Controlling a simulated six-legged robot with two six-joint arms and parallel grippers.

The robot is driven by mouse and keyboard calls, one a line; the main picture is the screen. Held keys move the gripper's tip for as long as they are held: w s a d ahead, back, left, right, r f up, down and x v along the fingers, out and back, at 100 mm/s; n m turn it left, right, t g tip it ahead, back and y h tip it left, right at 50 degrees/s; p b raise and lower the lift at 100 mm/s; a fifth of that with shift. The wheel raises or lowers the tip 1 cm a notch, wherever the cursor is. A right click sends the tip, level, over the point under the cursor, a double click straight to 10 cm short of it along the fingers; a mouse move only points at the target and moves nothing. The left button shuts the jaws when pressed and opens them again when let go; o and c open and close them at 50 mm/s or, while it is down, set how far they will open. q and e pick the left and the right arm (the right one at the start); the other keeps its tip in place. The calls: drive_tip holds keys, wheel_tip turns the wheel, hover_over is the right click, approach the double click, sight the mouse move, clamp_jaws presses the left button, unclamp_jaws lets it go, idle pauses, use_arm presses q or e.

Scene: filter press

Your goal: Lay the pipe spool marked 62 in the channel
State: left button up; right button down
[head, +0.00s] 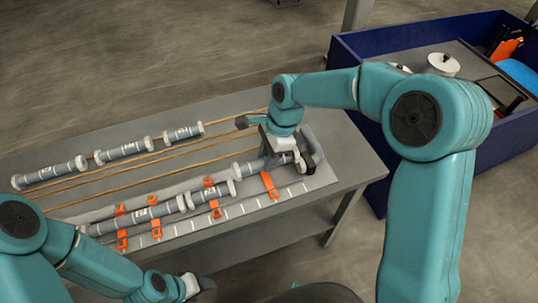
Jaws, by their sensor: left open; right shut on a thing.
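My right gripper (282,160) is shut on a grey pipe spool (252,168) at the right end of the channel (290,186). The spool lies roughly in line with the channel; my gripper hides part of it, and I cannot tell if it rests on the bottom. A longer spool (130,220) and a short spool (211,195) lie in the channel to its left. The spools' marks are too small to read surely, and no mark shows on the held one. My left gripper (198,286) is open and empty at the bottom edge, off the table's front.
Three spools, long (48,174), middle (123,150) and short (183,134), lie in a row at the table's back left. Thin brown rails (150,160) run along the grey table (350,165). Orange clips (215,209) line the channel. A blue bin (352,45) stands behind right.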

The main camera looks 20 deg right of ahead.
sight(269, 178)
drive_tip(key=f+b, duration=0.1)
drive_tip(key=f, duration=0.1)
drive_tip(key=shift+s+f+b, duration=0.2)
drive_tip(key=shift+f+b, duration=0.1)
drive_tip(key=shift+b, duration=0.1)
drive_tip(key=shift+w+f+b, duration=0.1)
drive_tip(key=shift+f+b, duration=0.85)
drive_tip(key=shift+f, duration=0.7)
drive_tip(key=c, duration=0.7)
unclamp_jaws()
drive_tip(key=shift+c, duration=0.2)
drive_tip(key=shift+r, duration=0.1)
drive_tip(key=p+v, duration=0.1)
drive_tip(key=v, duration=1.5)
